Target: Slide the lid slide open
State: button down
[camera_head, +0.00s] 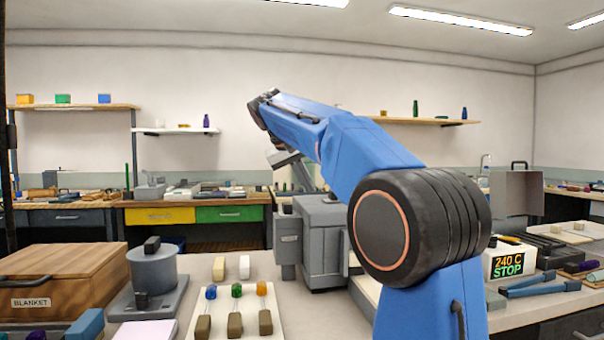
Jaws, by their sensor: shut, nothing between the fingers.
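A grey boxy unit (320,240) stands at mid-bench behind my blue arm, with a smaller grey block on its left side. I cannot tell for certain which part is the lid slide; it may be on this unit, whose top is partly hidden by my arm. My gripper (301,176) hangs below the wrist, just above the unit's top. It is small, partly hidden behind my arm, and looks shut and empty. I cannot tell whether it touches the unit.
At left are a wooden box (65,272) marked BLANKET and a grey cylinder (152,272) with a black knob. A display (509,263) reading 240 C STOP and blue-handled tools (540,287) are at right.

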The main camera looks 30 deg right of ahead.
aim_at(328, 199)
jog(key=d, duration=0.1)
jog(key=d+f, duration=0.1)
jog(key=d, duration=0.1)
jog(key=shift+s+d+f, duration=0.1)
jog(key=shift+s+f, duration=0.05)
jog(key=shift+f, duration=0.1)
jog(key=shift+s+d, duration=0.2)
jog(key=shift+d, duration=0.6)
jog(key=shift+s+d, duration=0.25)
jog(key=shift+d, duration=0.55)
jog(key=shift+s+d, duration=0.2)
jog(key=shift+d, duration=0.55)
jog(key=shift+s+d, duration=0.25)
jog(key=shift+d, duration=0.55)
jog(key=shift+a, duration=0.15)
